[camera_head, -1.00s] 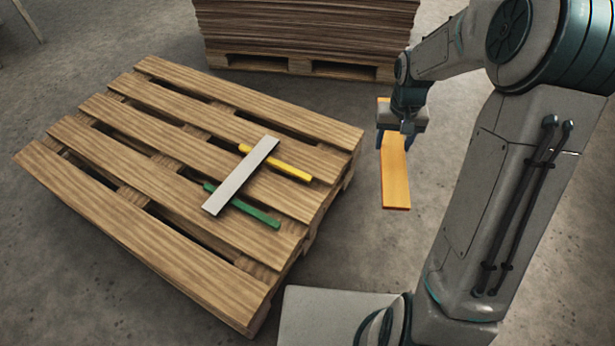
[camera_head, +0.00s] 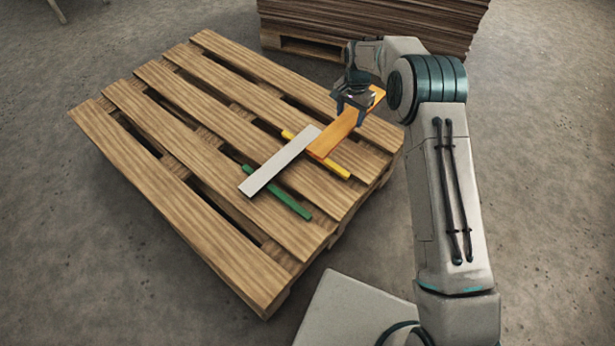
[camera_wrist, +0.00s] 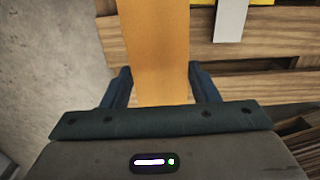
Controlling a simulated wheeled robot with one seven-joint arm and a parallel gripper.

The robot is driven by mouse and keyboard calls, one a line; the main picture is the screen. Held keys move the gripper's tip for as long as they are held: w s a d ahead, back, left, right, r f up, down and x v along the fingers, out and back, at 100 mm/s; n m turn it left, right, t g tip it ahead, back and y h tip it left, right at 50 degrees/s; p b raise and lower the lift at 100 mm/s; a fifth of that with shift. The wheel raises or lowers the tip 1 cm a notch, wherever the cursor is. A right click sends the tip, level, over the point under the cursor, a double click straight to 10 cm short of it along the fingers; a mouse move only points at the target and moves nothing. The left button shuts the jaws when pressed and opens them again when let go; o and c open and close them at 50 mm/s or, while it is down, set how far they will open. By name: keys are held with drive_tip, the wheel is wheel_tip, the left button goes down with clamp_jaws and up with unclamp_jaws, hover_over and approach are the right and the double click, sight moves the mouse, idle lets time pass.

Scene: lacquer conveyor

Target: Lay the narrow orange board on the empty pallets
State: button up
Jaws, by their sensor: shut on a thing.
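The narrow orange board (camera_head: 338,132) is held by my gripper (camera_head: 353,103) over the right part of the wooden pallets (camera_head: 190,170). In the wrist view the board (camera_wrist: 153,45) runs straight out between the two fingers of my gripper (camera_wrist: 158,90), which are shut on its sides. In the head view its near end overlaps the yellow stick (camera_head: 335,170) and lies close to the grey-white board (camera_head: 270,172). I cannot tell whether it touches them. The grey-white board lies across the yellow stick and the green stick (camera_head: 290,206); it also shows in the wrist view (camera_wrist: 230,20).
A tall stack of brown sheets (camera_head: 380,18) on another pallet stands behind. The left and front slats of the near pallets are bare. Concrete floor (camera_head: 120,270) surrounds them.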

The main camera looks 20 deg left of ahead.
drive_tip(key=s+a+f, duration=0.2)
drive_tip(key=a, duration=0.4)
drive_tip(key=s+a+f, duration=0.3)
drive_tip(key=a, duration=0.4)
drive_tip(key=s+d+f, duration=0.1)
drive_tip(key=s+f, duration=0.1)
drive_tip(key=s, duration=0.1)
drive_tip(key=s+d+f+b, duration=0.1)
drive_tip(key=s+d+f, duration=0.1)
drive_tip(key=s, duration=0.1)
drive_tip(key=s+d+f+b, duration=0.1)
drive_tip(key=s+d+f, duration=0.1)
drive_tip(key=s, duration=0.2)
drive_tip(key=shift+d+f, duration=0.2)
drive_tip(key=shift+d, duration=0.05)
drive_tip(key=shift+f+b, duration=0.9)
drive_tip(key=shift+f, duration=1.1)
drive_tip(key=shift+f, duration=0.25)
drive_tip(key=o, duration=1.1)
drive_tip(key=shift+r, duration=0.15)
